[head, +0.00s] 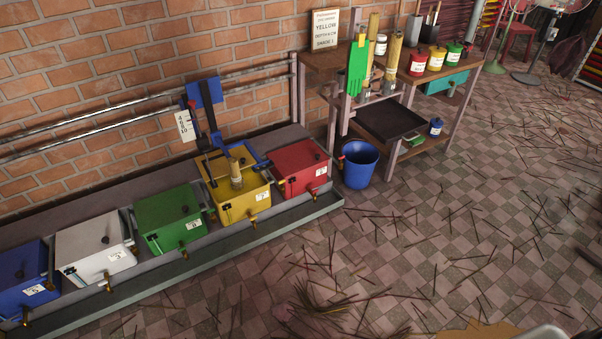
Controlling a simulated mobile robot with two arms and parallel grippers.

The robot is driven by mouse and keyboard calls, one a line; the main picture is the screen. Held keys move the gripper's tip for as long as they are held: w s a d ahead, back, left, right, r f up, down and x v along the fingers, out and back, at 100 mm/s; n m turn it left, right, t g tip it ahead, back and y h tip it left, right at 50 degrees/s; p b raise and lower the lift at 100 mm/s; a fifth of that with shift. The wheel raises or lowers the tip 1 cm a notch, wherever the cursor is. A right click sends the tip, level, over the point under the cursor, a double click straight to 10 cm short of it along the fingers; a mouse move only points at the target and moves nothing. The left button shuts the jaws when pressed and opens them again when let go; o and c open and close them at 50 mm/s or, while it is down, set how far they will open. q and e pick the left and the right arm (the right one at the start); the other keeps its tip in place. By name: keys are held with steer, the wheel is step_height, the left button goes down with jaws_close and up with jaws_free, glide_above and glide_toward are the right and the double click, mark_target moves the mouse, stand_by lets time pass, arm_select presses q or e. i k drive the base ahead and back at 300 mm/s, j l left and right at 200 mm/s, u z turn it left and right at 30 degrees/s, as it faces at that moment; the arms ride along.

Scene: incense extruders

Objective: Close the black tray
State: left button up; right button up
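The black tray (372,131) is a shallow, dark, open-topped tray below the top of the wooden workbench (322,62). It juts out toward the front left of the bench, and its inside looks empty. Neither of my grippers shows in the head view.
A blue bucket (359,165) stands on the floor by the tray's front. A teal drawer (446,85) sits under the benchtop.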

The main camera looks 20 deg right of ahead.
mark_target(389, 120)
steer(key=i+l+z, duration=0.15)
steer(key=i+l, duration=0.75)
